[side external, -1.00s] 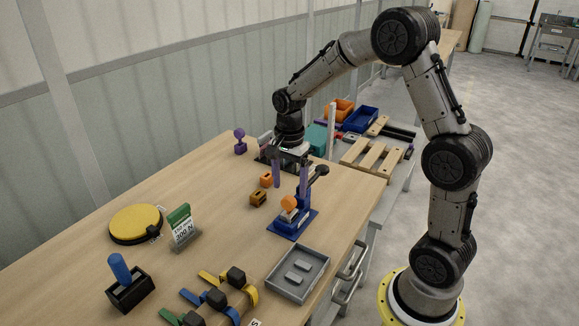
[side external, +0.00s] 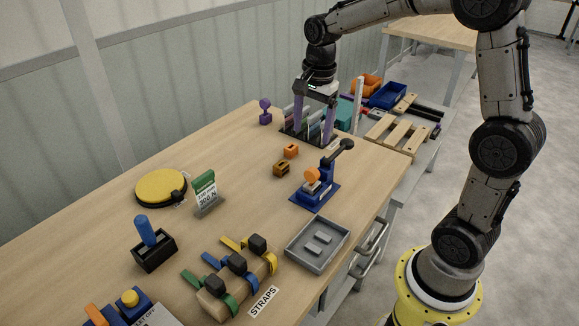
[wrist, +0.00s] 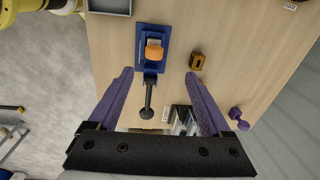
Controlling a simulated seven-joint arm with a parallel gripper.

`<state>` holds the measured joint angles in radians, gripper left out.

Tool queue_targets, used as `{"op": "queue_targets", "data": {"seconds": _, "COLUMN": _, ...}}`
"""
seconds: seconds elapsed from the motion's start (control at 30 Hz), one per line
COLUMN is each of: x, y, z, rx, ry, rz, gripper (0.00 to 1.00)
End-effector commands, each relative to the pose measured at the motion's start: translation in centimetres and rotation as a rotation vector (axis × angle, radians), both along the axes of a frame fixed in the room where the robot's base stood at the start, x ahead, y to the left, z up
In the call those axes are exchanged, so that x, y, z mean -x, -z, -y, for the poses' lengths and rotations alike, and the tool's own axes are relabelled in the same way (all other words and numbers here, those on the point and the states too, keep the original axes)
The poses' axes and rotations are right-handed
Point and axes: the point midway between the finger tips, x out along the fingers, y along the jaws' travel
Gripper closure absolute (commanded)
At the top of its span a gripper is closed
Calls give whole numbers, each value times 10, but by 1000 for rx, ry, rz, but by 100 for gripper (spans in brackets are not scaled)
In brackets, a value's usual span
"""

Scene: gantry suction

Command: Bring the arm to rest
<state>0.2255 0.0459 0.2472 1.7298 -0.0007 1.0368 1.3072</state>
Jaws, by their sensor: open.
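My gripper (side external: 312,135) has two purple fingers pointing down and is open over the back of the wooden table (side external: 235,180). The wrist view shows the fingers (wrist: 159,74) wide apart with nothing held between them. A blue fixture (side external: 309,196) with an orange part and a black-knobbed lever stands in front of the gripper. In the wrist view the fixture (wrist: 141,62) lies beyond the fingertips, and its lever shows between the fingers. A dark slotted rack (side external: 290,129) stands behind the fingers, which partly hide it.
An orange block (side external: 291,151) and a brown-yellow block (side external: 281,169) lie near the fixture. A purple knobbed piece (side external: 265,112) and a thin white post (side external: 358,101) stand near the rack.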

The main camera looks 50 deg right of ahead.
Motion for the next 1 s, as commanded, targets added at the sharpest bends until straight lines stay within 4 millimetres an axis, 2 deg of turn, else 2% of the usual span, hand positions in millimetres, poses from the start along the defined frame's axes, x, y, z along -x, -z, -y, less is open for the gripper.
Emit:
{"op": "queue_targets", "data": {"seconds": 0.03, "x": 8, "y": -19, "z": -10, "rx": 9, "ry": -20, "rz": 42, "gripper": 17}}
{"op": "queue_targets", "data": {"seconds": 0.1, "x": 24, "y": -40, "z": -23, "rx": 22, "ry": -64, "rz": 97, "gripper": 17}}
{"op": "queue_targets", "data": {"seconds": 0.2, "x": 54, "y": -64, "z": -41, "rx": 48, "ry": -189, "rz": 169, "gripper": 17}}
{"op": "queue_targets", "data": {"seconds": 0.3, "x": 87, "y": -78, "z": -57, "rx": 86, "ry": -352, "rz": 235, "gripper": 17}}
{"op": "queue_targets", "data": {"seconds": 0.4, "x": 122, "y": -84, "z": -69, "rx": 138, "ry": -545, "rz": 295, "gripper": 17}}
{"op": "queue_targets", "data": {"seconds": 0.5, "x": 158, "y": -81, "z": -79, "rx": 208, "ry": -773, "rz": 346, "gripper": 17}}
{"op": "queue_targets", "data": {"seconds": 0.6, "x": 187, "y": -68, "z": -84, "rx": 286, "ry": -1010, "rz": 371, "gripper": 17}}
{"op": "queue_targets", "data": {"seconds": 0.7, "x": 203, "y": -52, "z": -86, "rx": 346, "ry": -1202, "rz": 360, "gripper": 17}}
{"op": "queue_targets", "data": {"seconds": 0.83, "x": 209, "y": -38, "z": -85, "rx": 383, "ry": -1378, "rz": 322, "gripper": 17}}
{"op": "queue_targets", "data": {"seconds": 1.0, "x": 208, "y": -39, "z": -85, "rx": 418, "ry": -1477, "rz": 315, "gripper": 17}}
